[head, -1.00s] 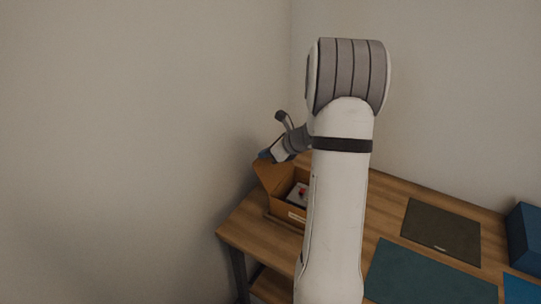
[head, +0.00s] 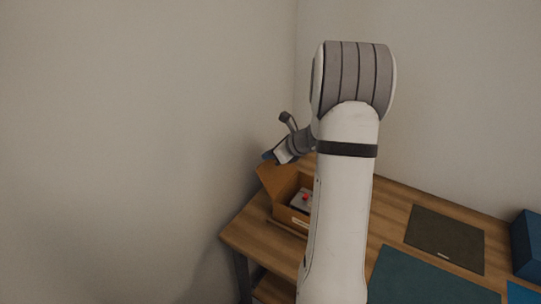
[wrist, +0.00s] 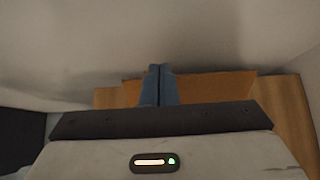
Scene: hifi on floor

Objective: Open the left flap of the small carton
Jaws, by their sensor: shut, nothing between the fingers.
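The small carton (head: 289,215) stands on the wooden table in the head view, partly hidden behind my arm. Its left flap (head: 274,178) stands up and leans outward to the left, and the top is open. A light item with a red part (head: 304,198) shows inside. My gripper (head: 268,156) is just above the top edge of the left flap. In the wrist view, my gripper's blue fingers (wrist: 159,70) are together and empty, in front of a brown cardboard panel (wrist: 210,86). I cannot tell whether they touch it.
The wooden table (head: 395,205) holds a dark mat (head: 446,238), a teal mat (head: 425,280) and a blue box (head: 528,245) to the right. Pale walls (head: 150,120) stand close behind and left of the carton.

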